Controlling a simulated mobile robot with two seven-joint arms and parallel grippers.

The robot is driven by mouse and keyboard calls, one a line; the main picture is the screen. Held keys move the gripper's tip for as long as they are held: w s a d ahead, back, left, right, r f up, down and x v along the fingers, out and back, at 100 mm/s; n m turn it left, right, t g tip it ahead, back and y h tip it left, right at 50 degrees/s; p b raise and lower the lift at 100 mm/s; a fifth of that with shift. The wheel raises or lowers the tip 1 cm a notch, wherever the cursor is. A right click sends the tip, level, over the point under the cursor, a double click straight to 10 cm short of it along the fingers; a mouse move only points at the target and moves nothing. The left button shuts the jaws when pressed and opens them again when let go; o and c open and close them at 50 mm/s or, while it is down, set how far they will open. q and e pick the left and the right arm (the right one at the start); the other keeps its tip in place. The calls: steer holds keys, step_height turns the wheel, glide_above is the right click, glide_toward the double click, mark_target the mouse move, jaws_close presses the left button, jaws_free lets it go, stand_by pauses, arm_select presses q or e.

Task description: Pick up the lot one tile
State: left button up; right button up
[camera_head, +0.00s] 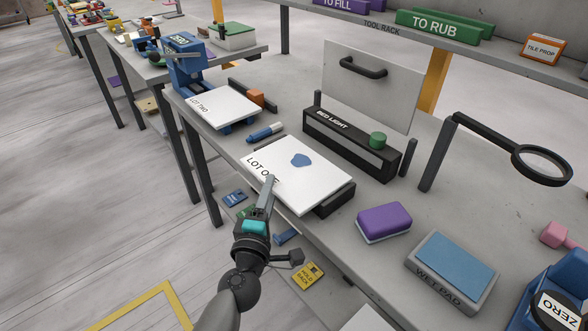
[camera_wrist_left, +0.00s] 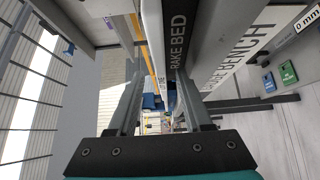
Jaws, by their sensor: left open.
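The lot one tile (camera_head: 308,180) is a white slab lettered LOT ONE with a blue patch on top. It lies on a dark block (camera_head: 336,200) at the front edge of the grey bench. My left gripper (camera_head: 270,184) is open at the tile's front edge, near the lettering. In the left wrist view, the tile's white edge (camera_wrist_left: 153,35) and the dark RAKE BED block (camera_wrist_left: 178,42) run between and beyond the open fingers (camera_wrist_left: 160,85). I cannot tell whether a finger touches the tile. My right gripper is not in view.
A lot two tile (camera_head: 220,106) rests farther left. A purple block (camera_head: 384,222) and a wet pad (camera_head: 452,268) lie to the right.

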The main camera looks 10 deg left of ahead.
mark_target(294, 170)
arm_select(q)
steer(key=w, duration=0.2)
steer(key=w+a, duration=0.1)
steer(key=w, duration=0.1)
steer(key=shift+f, duration=0.1)
steer(key=shift+w, duration=0.2)
steer(key=c, duration=0.7)
jaws_close()
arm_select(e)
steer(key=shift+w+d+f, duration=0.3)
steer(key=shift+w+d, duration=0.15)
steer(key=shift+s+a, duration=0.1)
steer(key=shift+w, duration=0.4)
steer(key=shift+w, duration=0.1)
